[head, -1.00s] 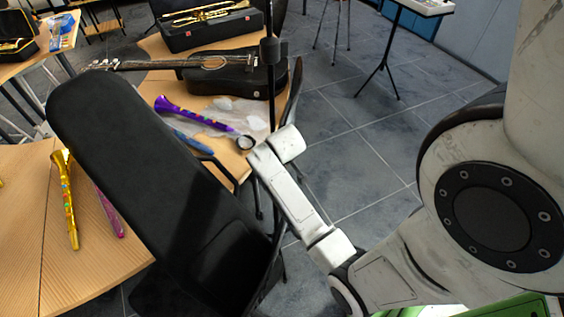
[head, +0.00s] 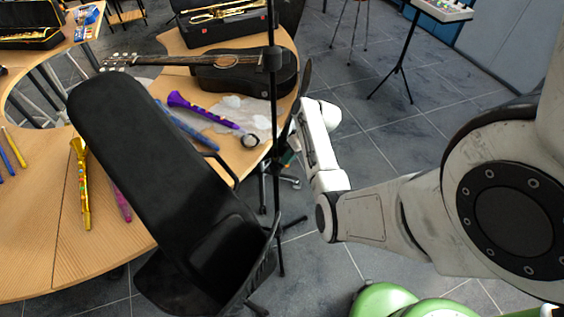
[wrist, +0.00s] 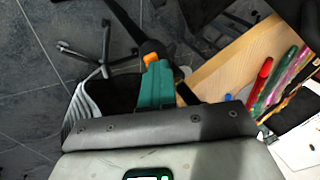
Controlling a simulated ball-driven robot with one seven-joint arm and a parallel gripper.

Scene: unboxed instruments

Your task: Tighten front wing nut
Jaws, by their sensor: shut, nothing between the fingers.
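I cannot make out a wing nut for certain in either view. A thin black stand pole (head: 277,185) with a dark collar (head: 272,58) rises behind the black chair in the head view. My gripper (head: 290,157) is beside this pole, mostly hidden by my white wrist; a bit of teal shows there. In the wrist view my gripper (wrist: 155,72) has teal fingers, closed together with nothing held. A small orange piece (wrist: 151,58) shows right at their tips, against a dark part; I cannot tell whether it touches them.
A large black chair (head: 150,150) fills the front left. A keyboard stand (head: 400,60) stands at the back right.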

